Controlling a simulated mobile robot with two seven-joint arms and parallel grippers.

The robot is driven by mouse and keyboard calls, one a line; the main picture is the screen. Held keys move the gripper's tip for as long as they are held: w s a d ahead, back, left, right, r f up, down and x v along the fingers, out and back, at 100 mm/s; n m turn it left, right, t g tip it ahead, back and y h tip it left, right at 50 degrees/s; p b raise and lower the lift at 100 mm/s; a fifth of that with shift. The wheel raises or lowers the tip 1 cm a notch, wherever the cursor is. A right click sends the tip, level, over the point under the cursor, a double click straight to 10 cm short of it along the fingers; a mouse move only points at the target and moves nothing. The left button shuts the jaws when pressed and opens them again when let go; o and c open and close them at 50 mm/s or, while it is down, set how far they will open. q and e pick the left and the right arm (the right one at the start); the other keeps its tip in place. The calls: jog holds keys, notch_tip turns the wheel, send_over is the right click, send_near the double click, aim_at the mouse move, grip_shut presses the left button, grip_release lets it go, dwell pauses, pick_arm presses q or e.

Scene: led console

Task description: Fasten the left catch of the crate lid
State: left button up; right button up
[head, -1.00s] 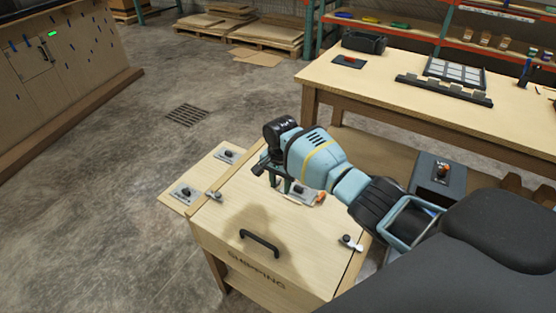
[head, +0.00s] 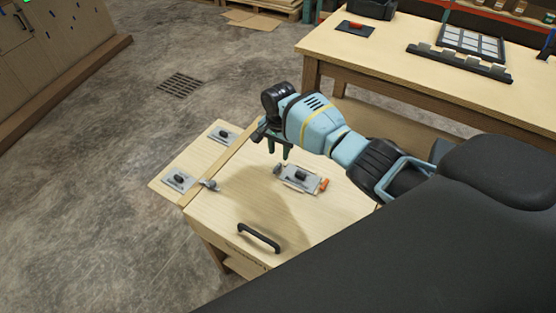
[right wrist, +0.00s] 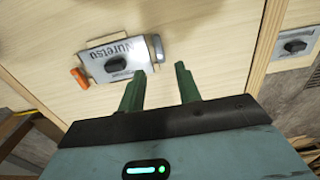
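The crate lid (head: 225,215) is pale wood with a black handle (head: 258,238) near its front edge. The left catch (head: 209,185) is a small grey metal piece at the lid's left edge, by the wooden strip; I cannot tell its exact position. My right gripper (head: 278,152) is above the lid, to the right of and farther back than the left catch, apart from it. In the right wrist view its two green fingers (right wrist: 158,86) are spread with nothing between them. The left catch does not show there. My left gripper is not in view.
A grey plate with a black knob and orange end (head: 302,178) lies on the lid, close to the gripper. Two knobbed plates (head: 180,179) (head: 224,135) sit on the side board at left. A workbench (head: 400,58) stands behind; open floor lies left.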

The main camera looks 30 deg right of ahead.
aim_at(279, 165)
notch_tip(279, 165, down, 6)
jog(key=shift+r+b, duration=0.25)
jog(key=shift+b, duration=0.4)
grip_shut()
